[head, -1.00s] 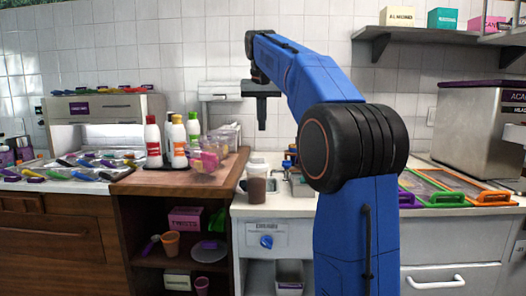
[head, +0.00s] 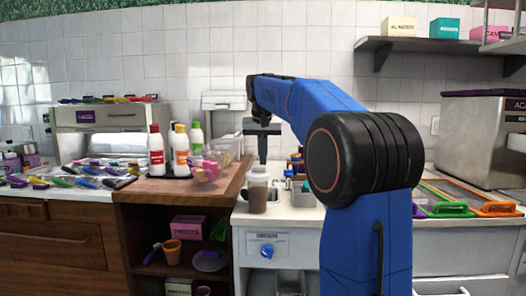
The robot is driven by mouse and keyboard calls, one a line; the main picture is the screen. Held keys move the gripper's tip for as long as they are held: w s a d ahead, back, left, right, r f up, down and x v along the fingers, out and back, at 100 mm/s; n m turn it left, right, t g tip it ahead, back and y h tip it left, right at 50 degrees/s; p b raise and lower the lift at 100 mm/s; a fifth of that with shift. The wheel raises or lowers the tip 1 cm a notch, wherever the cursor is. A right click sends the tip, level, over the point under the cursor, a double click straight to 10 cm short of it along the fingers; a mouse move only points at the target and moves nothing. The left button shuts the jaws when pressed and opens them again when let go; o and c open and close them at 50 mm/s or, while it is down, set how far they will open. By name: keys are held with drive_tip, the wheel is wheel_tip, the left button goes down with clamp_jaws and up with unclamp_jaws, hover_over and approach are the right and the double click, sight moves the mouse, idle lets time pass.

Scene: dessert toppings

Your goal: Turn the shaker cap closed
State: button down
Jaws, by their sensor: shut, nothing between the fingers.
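The shaker (head: 258,195) stands upright on the white counter, just right of the wooden board. It is a clear cup with brown contents in its lower part and a pale cap (head: 258,170) on top. Whether the cap is open or closed is too small to tell. My gripper (head: 262,159) points down at the end of my blue arm. It is shut and empty, with its tips close to the cap in the picture. They seem just above or behind it; I cannot tell whether they touch.
Sauce bottles (head: 180,151) and a clear bowl (head: 210,165) stand on the wooden board left of the shaker. Small jars and a metal container (head: 302,191) are close on its right. Framed trays (head: 450,209) lie farther right. Shelves hang at the upper right.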

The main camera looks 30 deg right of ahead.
drive_tip(key=shift+s+a+f, duration=0.1)
drive_tip(key=shift+s+a, duration=0.5)
drive_tip(key=shift+s, duration=0.25)
drive_tip(key=shift+s+a, duration=0.25)
drive_tip(key=shift+s, duration=0.2)
drive_tip(key=shift+w, duration=0.2)
